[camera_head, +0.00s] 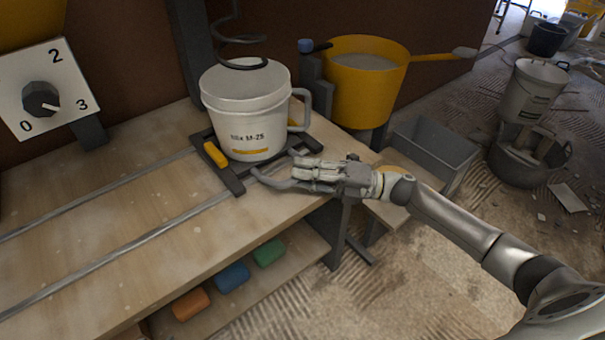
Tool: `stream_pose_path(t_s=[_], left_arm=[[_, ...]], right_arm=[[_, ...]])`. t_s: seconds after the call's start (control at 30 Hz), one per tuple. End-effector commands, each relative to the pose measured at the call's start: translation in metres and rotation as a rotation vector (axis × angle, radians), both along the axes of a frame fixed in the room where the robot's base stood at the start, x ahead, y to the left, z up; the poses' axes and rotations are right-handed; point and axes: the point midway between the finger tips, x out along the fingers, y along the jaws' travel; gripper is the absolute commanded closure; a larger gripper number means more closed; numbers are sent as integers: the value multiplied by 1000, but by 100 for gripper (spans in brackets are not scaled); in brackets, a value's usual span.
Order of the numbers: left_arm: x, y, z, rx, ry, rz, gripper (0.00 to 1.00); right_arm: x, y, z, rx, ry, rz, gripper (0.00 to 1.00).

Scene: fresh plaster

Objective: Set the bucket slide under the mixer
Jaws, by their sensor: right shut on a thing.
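The bucket slide (233,183) is a dark frame with a yellow grip (214,155) on its left side. It sits on two metal rails (110,256) on the wooden bench. A white bucket (243,113) with a handle on its right stands upright on the slide. The mixer's spiral whisk (240,40) hangs over the bucket, its lower coil at the bucket's mouth. My right gripper (276,176) is shut at the slide's right front edge, beside the bucket's base. Its fingers partly hide what they hold. My left gripper is not in view.
A dial (41,99) marked 0, 2 and 3 is at the left. A yellow tub (364,84) stands behind the bench's right end. A grey bin (432,147) and other buckets are at the right. Coloured blocks (231,277) lie on the shelf below.

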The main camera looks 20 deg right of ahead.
Motion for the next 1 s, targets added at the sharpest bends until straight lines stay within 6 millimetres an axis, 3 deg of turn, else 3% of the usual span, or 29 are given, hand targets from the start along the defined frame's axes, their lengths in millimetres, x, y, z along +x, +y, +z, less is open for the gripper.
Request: stream_pose_path(t_s=[0.37,0.4,0.53,0.87,1.0], left_arm=[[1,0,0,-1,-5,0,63],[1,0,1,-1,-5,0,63],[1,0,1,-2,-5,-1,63],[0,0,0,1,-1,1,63],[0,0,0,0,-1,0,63]], right_arm=[[2,-5,-1,-7,0,-8,100],[2,-5,-1,-6,0,-9,79],[2,-4,0,-6,0,-7,63],[1,-4,0,-4,0,-5,63],[-5,-16,-3,-5,2,-6,63]])
